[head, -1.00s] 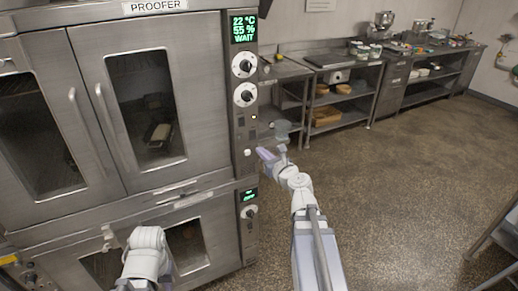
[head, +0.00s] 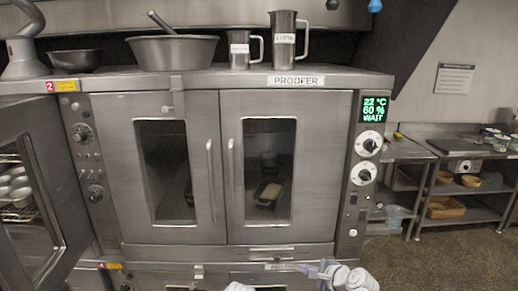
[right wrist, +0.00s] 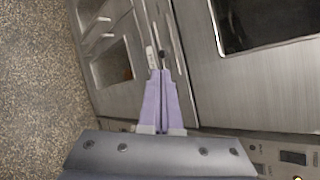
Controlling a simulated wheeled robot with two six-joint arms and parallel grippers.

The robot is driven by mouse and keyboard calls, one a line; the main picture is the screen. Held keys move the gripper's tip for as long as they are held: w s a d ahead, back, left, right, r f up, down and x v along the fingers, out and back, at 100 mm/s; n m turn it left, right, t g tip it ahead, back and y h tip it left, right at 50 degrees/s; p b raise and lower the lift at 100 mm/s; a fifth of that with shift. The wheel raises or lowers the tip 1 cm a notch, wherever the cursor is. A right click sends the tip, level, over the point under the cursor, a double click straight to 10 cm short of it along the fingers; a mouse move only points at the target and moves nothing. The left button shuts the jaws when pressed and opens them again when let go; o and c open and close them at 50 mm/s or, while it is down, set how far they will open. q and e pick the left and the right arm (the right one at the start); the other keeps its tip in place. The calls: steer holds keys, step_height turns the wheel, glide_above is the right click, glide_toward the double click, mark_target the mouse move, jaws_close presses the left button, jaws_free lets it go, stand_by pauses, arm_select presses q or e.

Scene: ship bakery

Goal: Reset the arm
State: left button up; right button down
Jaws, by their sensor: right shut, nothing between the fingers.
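My right gripper (head: 308,268) is at the bottom edge of the head view, in front of the lower right part of the proofer (head: 342,165). In the right wrist view its two pale purple fingers (right wrist: 161,100) lie together, shut and empty. The steel front of the proofer lies beyond them; I cannot tell how far. Of my left arm only a white piece shows at the bottom edge of the head view; its gripper cannot be made out.
The proofer doors are shut. An open oven door (head: 60,200) stands at the left. A bowl (head: 172,52) and two steel jugs (head: 284,36) (head: 240,50) stand on top. Steel shelving (head: 465,210) is at the right. Open floor (right wrist: 38,90) shows in the wrist view.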

steer(key=s+a+f+n+g+h, duration=0.2)
steer(key=s+a+f+n+g, duration=0.5)
steer(key=s+a+f+n, duration=0.5)
steer(key=s+d+r+n+g+h, duration=0.1)
steer(key=s+d+n+g+h, duration=0.2)
steer(key=n, duration=0.8)
steer(key=s+h, duration=0.2)
steer(key=s, duration=0.2)
steer(key=shift+s+r, duration=0.2)
steer(key=shift+r, duration=0.1)
